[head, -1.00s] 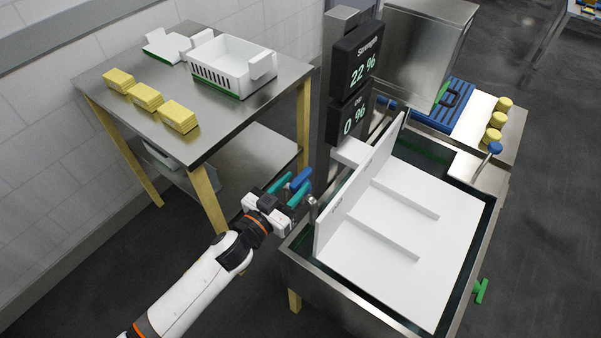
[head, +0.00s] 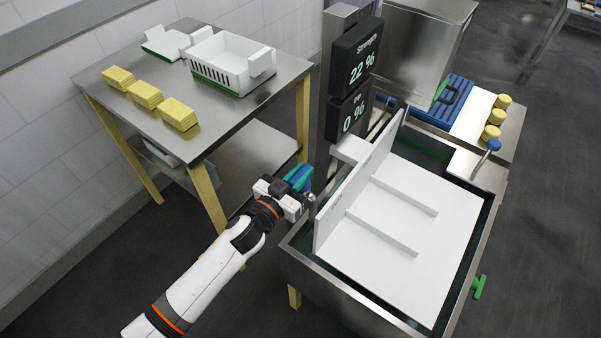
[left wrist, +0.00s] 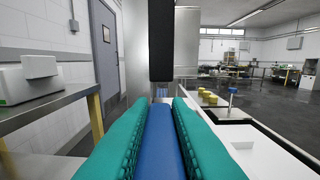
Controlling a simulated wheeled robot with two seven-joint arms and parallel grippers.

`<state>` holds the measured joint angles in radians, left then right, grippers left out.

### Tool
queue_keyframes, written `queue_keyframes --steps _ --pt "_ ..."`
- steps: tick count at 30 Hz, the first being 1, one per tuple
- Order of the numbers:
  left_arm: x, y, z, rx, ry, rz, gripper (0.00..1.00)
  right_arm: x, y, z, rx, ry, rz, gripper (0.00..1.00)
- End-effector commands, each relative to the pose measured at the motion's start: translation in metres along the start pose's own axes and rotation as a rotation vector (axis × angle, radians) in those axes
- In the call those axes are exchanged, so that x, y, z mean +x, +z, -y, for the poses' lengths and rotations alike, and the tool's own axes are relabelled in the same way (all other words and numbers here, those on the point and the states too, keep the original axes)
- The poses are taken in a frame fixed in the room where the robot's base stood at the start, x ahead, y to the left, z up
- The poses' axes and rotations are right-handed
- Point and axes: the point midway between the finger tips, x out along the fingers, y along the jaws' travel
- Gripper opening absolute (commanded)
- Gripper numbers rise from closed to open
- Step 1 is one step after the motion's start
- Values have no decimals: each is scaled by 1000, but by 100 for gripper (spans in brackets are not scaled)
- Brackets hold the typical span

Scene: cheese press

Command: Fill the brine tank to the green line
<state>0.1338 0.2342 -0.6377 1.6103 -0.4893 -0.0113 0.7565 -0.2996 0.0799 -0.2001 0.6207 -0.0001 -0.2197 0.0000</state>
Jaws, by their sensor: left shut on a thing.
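My left gripper (head: 299,179) is at the left side of the brine tank (head: 340,284), with its teal fingers shut on a blue handle (head: 307,186). In the left wrist view the blue handle (left wrist: 160,140) lies lengthwise between both teal fingers. The tank is a steel basin with dark liquid showing at its edges and a white ribbed lid panel (head: 440,240) inside it. A white upright board (head: 345,200) stands along its left side. The display (head: 357,65) reads Strength 22 % above a second panel (head: 347,115) reading 0 %. I cannot make out the green line. My right gripper is not in view.
A steel table (head: 215,130) at the left holds yellow blocks (head: 145,95) and a white slotted crate (head: 232,65). Behind the tank are a blue slatted rack (head: 440,103), yellow cylinders (head: 490,132) and a blue-topped lever (head: 493,145). A green valve handle (head: 479,286) is on the tank's right side.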

Motion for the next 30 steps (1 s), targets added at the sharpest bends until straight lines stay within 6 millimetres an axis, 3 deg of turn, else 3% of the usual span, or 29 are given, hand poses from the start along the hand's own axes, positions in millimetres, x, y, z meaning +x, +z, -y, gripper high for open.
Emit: queue_keyframes --steps 12,26,27,30 --pt "1 -2 2 -8 260 8 0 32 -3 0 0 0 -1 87" --pt "0 1 0 1 308 1 0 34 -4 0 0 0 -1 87" --pt "0 1 0 1 308 1 20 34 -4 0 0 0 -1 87" --pt "0 1 0 0 307 1 36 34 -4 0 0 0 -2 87"
